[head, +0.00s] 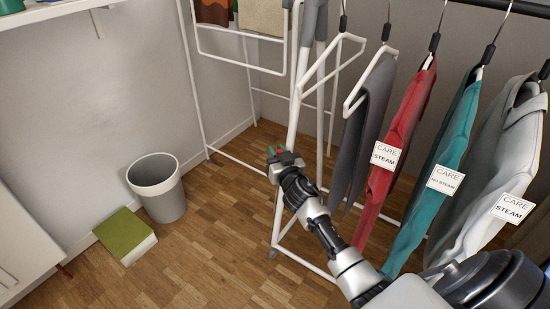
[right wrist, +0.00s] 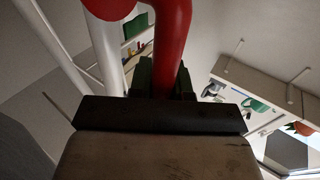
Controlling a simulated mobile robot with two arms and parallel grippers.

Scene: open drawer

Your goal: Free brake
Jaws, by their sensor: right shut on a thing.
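My right gripper (head: 280,156) is at the white frame of the clothes rack (head: 293,125), left of the hanging clothes. In the right wrist view its dark fingers (right wrist: 165,82) are shut on a red bar (right wrist: 172,45), which curves at the top of the picture. A small bit of red (head: 279,151) shows at the fingertips in the head view. I take the red bar to be the brake lever, but no label shows. A white tube (right wrist: 105,50) runs close beside the bar. My left gripper is not in view.
Grey trousers (head: 363,120), a red garment (head: 400,140), a teal garment (head: 440,170) and a pale garment (head: 495,150) hang right of my gripper, some with care tags. A grey bin (head: 160,195) and a green-topped box (head: 124,233) stand left. Wooden floor (head: 215,240) between is clear.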

